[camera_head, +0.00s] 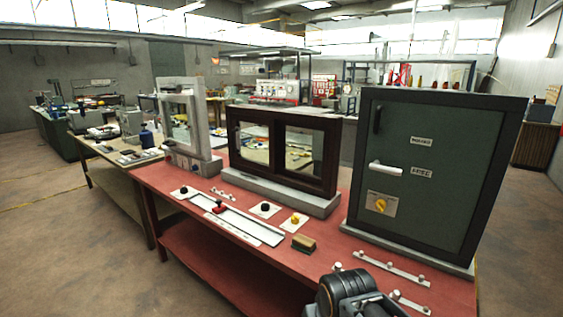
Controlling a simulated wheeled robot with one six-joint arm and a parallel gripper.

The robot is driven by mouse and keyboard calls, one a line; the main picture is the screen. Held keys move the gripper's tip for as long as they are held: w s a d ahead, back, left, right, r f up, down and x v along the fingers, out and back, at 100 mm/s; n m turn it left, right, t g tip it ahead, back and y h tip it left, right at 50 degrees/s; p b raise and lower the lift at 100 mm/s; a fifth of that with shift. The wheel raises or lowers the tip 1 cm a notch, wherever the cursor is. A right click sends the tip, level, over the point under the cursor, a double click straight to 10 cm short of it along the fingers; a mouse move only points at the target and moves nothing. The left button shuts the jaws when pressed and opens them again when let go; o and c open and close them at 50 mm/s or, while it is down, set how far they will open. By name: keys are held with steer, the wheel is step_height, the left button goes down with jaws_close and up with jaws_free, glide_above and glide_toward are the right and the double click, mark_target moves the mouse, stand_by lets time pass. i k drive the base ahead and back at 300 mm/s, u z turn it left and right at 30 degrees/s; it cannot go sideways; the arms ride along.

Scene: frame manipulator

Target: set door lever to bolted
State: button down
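A dark green door (445,190) in a black frame stands upright at the right end of the red table and looks shut. A white door lever (385,168) sits on its left side, lying nearly level with its free end to the right. A small upper label (421,141) and a lower label (421,172) are on the door; their words are too small to read surely. The lever's end points towards the lower label. Part of my arm shows at the bottom edge, in front of the door and apart from it. My gripper's fingers are not seen.
A dark handle (377,119) and a yellow knob on a plate (380,205) are also on the door. The red table (190,187) holds a two-pane window (284,150), an upright pale frame (184,125), a slider track (230,217), small knobs and a brown block (303,243).

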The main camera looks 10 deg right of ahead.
mark_target(375, 165)
steer(key=u, duration=1.4)
steer(key=k, duration=1)
steer(key=z, duration=1.45)
steer(key=i, duration=0.5)
